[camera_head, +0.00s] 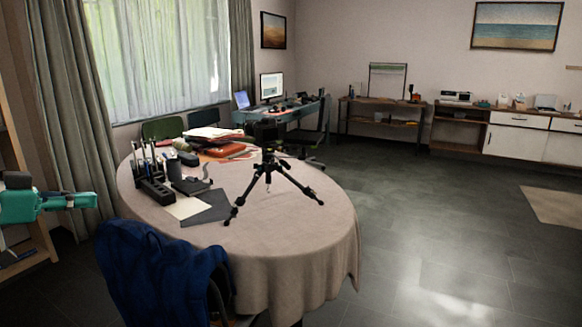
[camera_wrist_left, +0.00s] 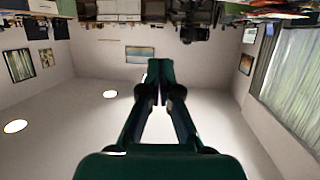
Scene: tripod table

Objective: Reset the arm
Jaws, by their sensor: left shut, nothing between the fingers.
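My left gripper (camera_head: 82,200) comes in from the left edge in the head view, green with dark fingers, and points to the right. It is level, in front of the grey curtain and left of the round table, touching nothing that I can see. In the left wrist view its fingers (camera_wrist_left: 153,75) are shut together and empty. That view is upside down, with ceiling and walls filling most of it. My right gripper does not show in either view.
A cloth-covered round table (camera_head: 310,235) holds a small black tripod (camera_head: 268,180), a pen organizer (camera_head: 152,185) and papers. A chair with a blue jacket (camera_head: 160,275) stands at its front left. A wooden shelf (camera_head: 25,150) is at the left edge.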

